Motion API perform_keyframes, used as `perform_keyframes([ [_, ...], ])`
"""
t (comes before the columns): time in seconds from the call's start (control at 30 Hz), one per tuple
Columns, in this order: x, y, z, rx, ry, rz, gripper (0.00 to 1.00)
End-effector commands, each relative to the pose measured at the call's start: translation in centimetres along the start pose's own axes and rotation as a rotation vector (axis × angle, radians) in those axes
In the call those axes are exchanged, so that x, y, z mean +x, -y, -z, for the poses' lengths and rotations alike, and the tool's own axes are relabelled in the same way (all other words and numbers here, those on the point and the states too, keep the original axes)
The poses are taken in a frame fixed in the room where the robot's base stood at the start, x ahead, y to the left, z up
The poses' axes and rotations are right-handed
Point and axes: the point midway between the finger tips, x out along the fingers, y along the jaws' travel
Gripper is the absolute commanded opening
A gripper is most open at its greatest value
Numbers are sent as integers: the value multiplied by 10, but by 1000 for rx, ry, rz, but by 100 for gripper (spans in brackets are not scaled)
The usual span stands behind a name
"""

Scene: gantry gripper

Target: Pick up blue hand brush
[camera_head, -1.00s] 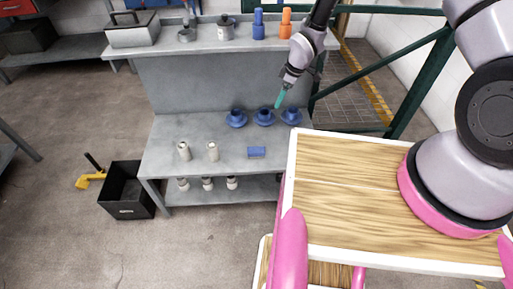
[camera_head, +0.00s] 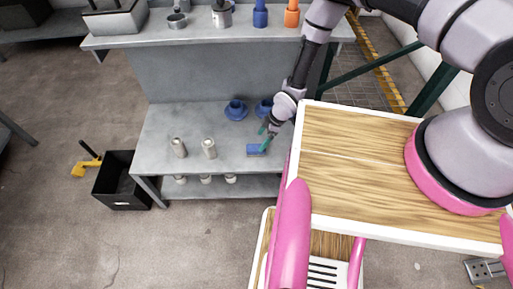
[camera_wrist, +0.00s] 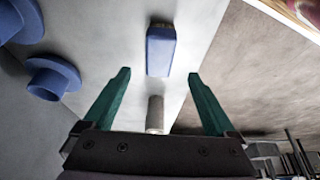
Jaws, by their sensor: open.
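The blue hand brush (camera_head: 254,150) lies on the grey bench near its front right edge. In the wrist view the brush (camera_wrist: 160,52) is a blue block with tan bristles showing at its far end. My gripper (camera_head: 263,139) is just above and beside the brush in the head view. In the wrist view my gripper (camera_wrist: 157,100) has its two green fingers spread apart. The brush lies beyond the fingertips, roughly centred between them, and nothing is held.
Blue flanged parts (camera_head: 236,110) stand behind the brush on the grey bench (camera_head: 180,118); one also shows in the wrist view (camera_wrist: 52,78). Two pale cylinders (camera_head: 209,148) stand to its left. A black bin (camera_head: 122,182) is on the floor at left. My wooden-topped base lies at right.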

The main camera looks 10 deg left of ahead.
Motion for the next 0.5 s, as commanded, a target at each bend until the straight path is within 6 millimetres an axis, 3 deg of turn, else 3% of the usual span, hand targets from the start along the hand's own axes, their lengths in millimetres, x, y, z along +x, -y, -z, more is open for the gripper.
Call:
perform_keyframes([
  [0.5, 62, 0, -3, 1, 0, 0, 91],
])
